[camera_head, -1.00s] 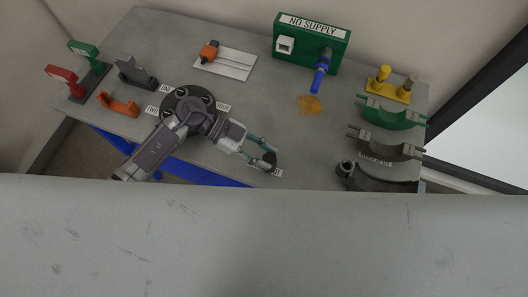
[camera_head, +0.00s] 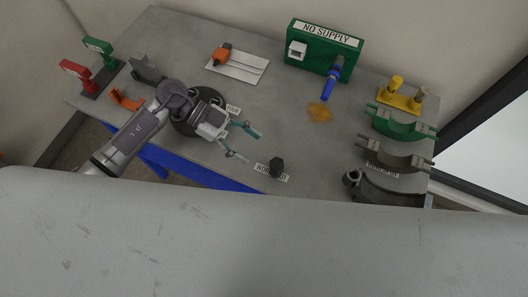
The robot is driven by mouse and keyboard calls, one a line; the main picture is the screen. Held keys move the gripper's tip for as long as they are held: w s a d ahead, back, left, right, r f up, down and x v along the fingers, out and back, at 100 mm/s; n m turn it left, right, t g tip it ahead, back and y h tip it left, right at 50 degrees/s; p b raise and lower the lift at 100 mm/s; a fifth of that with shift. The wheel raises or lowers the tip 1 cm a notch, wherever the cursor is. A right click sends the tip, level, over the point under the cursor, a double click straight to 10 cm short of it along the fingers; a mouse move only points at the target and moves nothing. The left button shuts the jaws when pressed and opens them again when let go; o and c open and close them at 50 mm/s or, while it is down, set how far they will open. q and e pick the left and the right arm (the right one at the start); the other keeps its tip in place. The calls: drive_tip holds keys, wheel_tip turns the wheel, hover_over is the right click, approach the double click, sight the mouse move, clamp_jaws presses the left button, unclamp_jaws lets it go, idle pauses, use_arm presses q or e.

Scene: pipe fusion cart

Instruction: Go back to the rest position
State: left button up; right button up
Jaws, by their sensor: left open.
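My left gripper (camera_head: 251,145) is open and empty above the grey table (camera_head: 185,50), its two teal fingers spread and pointing right. Its arm comes in from the left, over the dark round turntable (camera_head: 183,127), hiding part of it. My right gripper is not in view.
A green "NO SUPPLY" panel with a blue handle (camera_head: 329,88) stands at the back. Yellow (camera_head: 399,97), green (camera_head: 399,127) and grey curved clamps (camera_head: 391,160) line the right side. Red and green signs (camera_head: 98,47) and an orange bracket (camera_head: 124,100) are at left.

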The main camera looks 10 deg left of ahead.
use_arm(q)
drive_tip(key=shift+v, duration=2.25)
